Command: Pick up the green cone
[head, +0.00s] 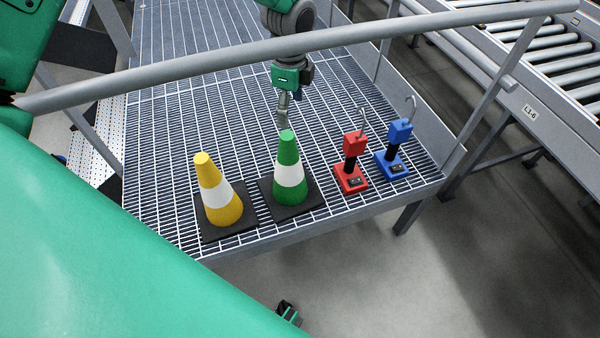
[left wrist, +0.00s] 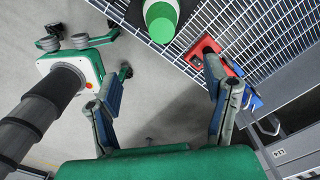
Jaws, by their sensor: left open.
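The green cone (head: 289,157) with a white band and a dark square base stands upright on the grated catwalk. My left gripper (head: 283,112) appears just above and behind its tip in the head view, apart from it. In the left wrist view the open, empty fingers of the left gripper (left wrist: 158,85) spread wide. The green cone (left wrist: 161,24) is at the top edge there, beyond the fingertips and partly cut off by the frame. My right gripper cannot be made out.
A yellow cone (head: 213,180) stands left of the green one. A red hooked device (head: 352,165) and a blue one (head: 396,150) stand to the right. A grey handrail (head: 400,28) crosses above. A roller conveyor (head: 560,55) is at far right. The grating behind is clear.

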